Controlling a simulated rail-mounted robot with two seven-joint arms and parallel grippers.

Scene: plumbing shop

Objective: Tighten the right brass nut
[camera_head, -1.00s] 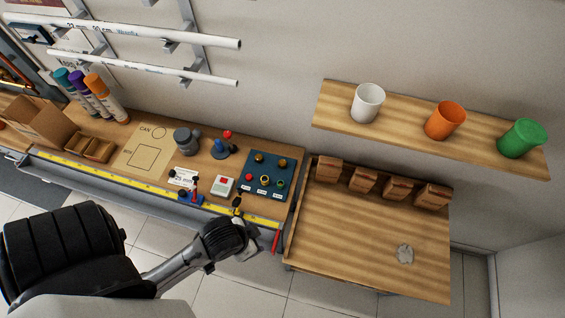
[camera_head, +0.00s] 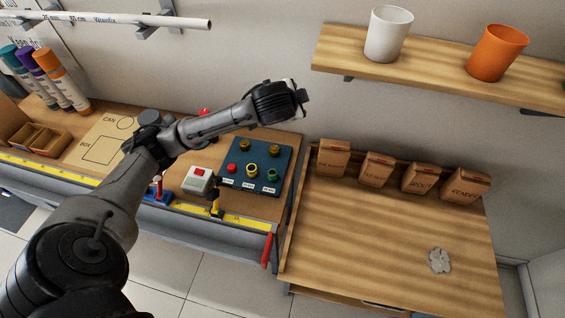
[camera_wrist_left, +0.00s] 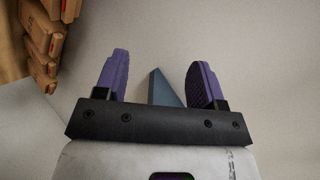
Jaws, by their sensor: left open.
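The right brass nut (camera_head: 274,149) sits on the back row of the blue board (camera_head: 238,157) on the workbench in the head view. A second brass nut (camera_head: 245,145) is to its left. My left gripper (camera_head: 303,95) shows in the head view above and behind the board, apart from the nuts, at the end of my arm. In the left wrist view, its two purple fingers (camera_wrist_left: 160,75) are spread apart with nothing held. A blue-grey pointed shape (camera_wrist_left: 167,88) shows between them; I cannot tell what it is. My right gripper is not in view.
Red, yellow and green fittings (camera_head: 251,170) stand on the board's front row. A white box with a red top (camera_head: 200,181) is to the left. Cardboard boxes (camera_head: 376,170) line the right table (camera_head: 370,235), mostly clear. A shelf (camera_head: 430,65) with cups hangs above.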

